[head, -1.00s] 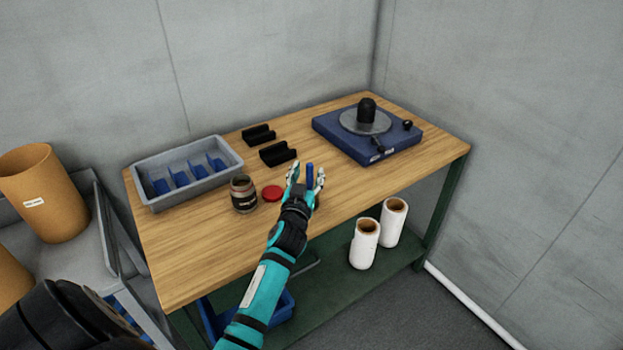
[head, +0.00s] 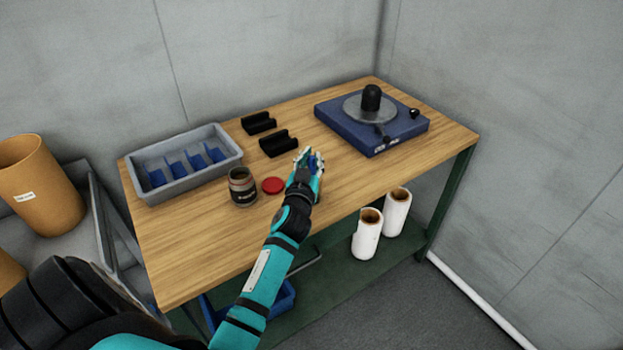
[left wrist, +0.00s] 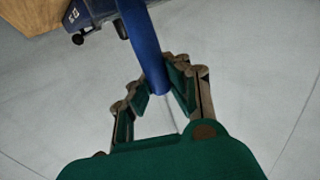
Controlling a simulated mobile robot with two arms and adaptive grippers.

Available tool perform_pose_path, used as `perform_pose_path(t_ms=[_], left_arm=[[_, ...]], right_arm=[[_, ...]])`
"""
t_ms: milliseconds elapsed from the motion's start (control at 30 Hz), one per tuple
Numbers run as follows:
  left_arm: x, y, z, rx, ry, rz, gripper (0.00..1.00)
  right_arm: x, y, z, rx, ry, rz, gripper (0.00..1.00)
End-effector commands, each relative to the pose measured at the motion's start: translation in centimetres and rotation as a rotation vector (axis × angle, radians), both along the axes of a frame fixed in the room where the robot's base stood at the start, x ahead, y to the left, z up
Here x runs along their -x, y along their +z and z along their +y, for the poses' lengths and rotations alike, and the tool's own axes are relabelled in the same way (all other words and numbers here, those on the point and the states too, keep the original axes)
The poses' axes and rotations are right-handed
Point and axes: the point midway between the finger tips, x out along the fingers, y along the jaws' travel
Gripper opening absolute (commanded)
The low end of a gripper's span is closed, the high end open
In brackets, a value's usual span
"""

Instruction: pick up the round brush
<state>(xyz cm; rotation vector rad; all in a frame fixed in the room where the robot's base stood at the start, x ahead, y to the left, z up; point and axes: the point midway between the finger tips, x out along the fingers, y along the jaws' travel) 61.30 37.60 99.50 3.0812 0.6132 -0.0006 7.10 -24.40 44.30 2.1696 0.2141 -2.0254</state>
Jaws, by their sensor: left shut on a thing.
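My left gripper (head: 308,158) is over the front middle of the wooden bench, shut on the round brush (head: 315,162). Only a little of its blue body shows between the fingers in the head view. In the left wrist view the brush (left wrist: 143,45) is a smooth blue shaft running up from between the fingers (left wrist: 160,90). Its bristles cannot be made out, and I cannot tell whether it touches the bench top. My right gripper is not in view.
On the bench (head: 225,245) are a grey divided tray (head: 190,190), a brown jar (head: 242,188), a red lid (head: 273,185), black holders (head: 279,143) and (head: 259,123), and a blue turntable device (head: 350,130). White rolls (head: 367,235) stand on the shelf below. The bench's front left is clear.

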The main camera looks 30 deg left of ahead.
Motion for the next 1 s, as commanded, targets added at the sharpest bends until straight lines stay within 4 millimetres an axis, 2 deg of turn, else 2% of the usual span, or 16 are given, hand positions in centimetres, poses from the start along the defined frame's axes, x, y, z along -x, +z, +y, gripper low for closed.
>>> perform_pose_path(t_ms=[100, 233, 433, 700, 833, 1000], left_arm=[[0.0, 0.0, 0.0, 0.000, 0.000, 0.000, 0.00], [0.0, 0.4, 0.0, -0.001, 0.000, -0.002, 0.00], [0.0, 3.6, 0.0, -0.004, -0.001, -0.007, 0.00], [0.0, 8.5, 0.0, -0.002, 0.000, -0.005, 0.00], [0.0, 9.7, 0.0, -0.001, -0.001, -0.003, 0.00], [0.0, 10.1, 0.0, 0.000, 0.000, 0.000, 0.00]], right_arm=[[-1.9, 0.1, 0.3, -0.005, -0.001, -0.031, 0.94], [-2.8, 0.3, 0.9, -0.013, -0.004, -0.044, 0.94], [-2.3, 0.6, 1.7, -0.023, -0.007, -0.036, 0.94], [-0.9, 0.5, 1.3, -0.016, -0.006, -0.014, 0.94], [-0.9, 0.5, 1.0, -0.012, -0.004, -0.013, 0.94], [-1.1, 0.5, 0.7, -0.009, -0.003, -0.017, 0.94]])
